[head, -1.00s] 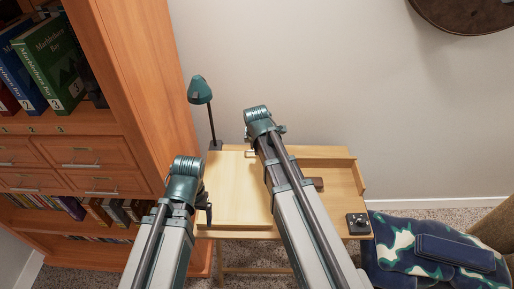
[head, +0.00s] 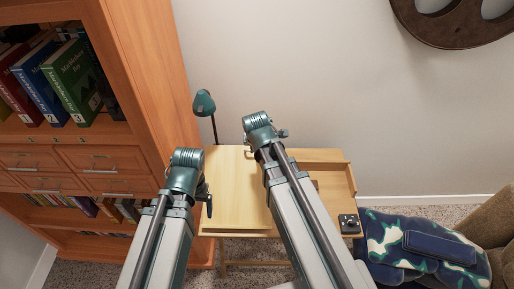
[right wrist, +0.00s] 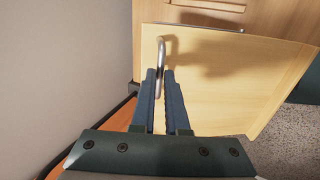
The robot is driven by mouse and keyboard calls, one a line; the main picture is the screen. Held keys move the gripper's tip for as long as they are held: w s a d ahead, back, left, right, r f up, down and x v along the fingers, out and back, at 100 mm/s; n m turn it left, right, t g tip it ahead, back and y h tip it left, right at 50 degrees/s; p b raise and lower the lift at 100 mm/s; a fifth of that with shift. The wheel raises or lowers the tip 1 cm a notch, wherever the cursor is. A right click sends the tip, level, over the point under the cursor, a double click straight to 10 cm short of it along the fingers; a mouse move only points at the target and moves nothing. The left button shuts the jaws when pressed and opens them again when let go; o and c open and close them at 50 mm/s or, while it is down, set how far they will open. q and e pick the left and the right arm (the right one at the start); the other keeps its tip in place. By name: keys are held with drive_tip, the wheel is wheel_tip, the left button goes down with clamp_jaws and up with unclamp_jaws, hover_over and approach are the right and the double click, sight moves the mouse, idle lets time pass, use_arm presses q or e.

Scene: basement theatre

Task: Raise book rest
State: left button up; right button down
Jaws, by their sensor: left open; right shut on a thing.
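The book rest (head: 230,190) is a pale wooden panel on the left part of the small desk in the head view. It also fills the middle of the right wrist view (right wrist: 225,85). A curved metal handle (right wrist: 161,50) stands at its edge. My right gripper (right wrist: 160,72) is shut on this handle, with its lower part between the fingers. In the head view my right arm hides the right gripper's fingers and part of the panel. My left gripper (head: 208,200) is open and empty at the panel's left edge. I cannot tell the panel's exact tilt.
A green lamp (head: 204,103) stands behind the desk's left corner. A small black object (head: 349,223) sits at the desk's front right. A tall wooden bookcase (head: 150,90) is close on the left. A camouflage-patterned seat or cover (head: 420,245) lies to the right.

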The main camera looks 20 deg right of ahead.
drive_tip(key=shift+s+a+f, duration=0.1)
drive_tip(key=shift+s+f, duration=0.05)
drive_tip(key=shift+s, duration=0.15)
drive_tip(key=c, duration=1)
unclamp_jaws()
drive_tip(key=shift+o, duration=0.4)
drive_tip(key=shift+w, duration=0.1)
drive_tip(key=shift+r+p, duration=0.6)
drive_tip(key=shift+r, duration=0.05)
drive_tip(key=p+v, duration=1.1)
drive_tip(key=v, duration=0.1)
drive_tip(key=shift+s+r, duration=0.25)
drive_tip(key=shift+s, duration=0.05)
drive_tip(key=shift+a, duration=0.1)
